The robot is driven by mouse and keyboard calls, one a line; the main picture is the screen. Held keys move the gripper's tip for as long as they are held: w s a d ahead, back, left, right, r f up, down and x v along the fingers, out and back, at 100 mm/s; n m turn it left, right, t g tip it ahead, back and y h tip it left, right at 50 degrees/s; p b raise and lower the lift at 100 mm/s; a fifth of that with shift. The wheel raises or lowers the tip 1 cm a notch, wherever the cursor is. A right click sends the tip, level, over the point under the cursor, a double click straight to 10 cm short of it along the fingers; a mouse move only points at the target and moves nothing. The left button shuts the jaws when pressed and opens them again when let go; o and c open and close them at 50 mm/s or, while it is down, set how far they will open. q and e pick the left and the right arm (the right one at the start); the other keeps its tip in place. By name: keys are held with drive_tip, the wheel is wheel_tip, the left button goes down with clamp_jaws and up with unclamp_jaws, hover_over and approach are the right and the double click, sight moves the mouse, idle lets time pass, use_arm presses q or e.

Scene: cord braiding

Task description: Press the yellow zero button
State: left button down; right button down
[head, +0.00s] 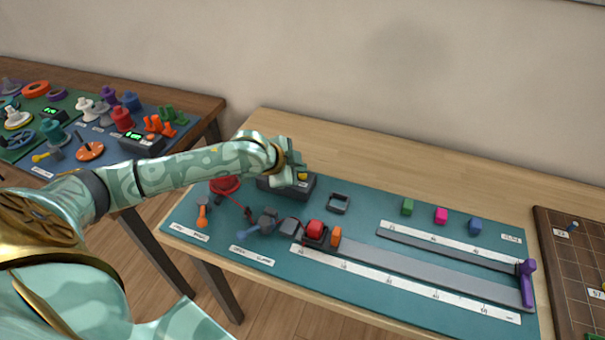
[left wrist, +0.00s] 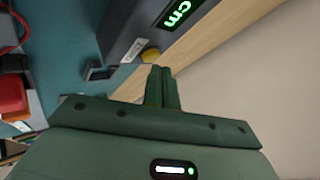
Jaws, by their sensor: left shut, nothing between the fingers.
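The yellow button (head: 302,176) sits on a dark grey box (head: 302,188) at the back left of the teal mat. My left gripper (head: 297,168) is shut and empty, and hides part of the box. In the left wrist view its closed fingertips (left wrist: 161,69) appear very close to the button; I cannot tell whether they touch it. My right gripper is not in view.
The teal mat (head: 400,280) holds a grey rail with a red block (head: 314,228), an orange block (head: 336,237) and a purple end post (head: 527,284). A dark square frame (head: 339,203) lies right of the box. Green, pink and blue cubes stand farther right.

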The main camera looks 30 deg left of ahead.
use_arm(q)
drive_tip(key=shift+f, duration=0.5)
idle(0.8)
drive_tip(key=shift+r+p, duration=0.9)
drive_tip(key=shift+p, duration=0.2)
drive_tip(key=shift+f, duration=0.1)
wheel_tip(320, 180, up, 5)
drive_tip(key=p, duration=0.5)
idle(0.5)
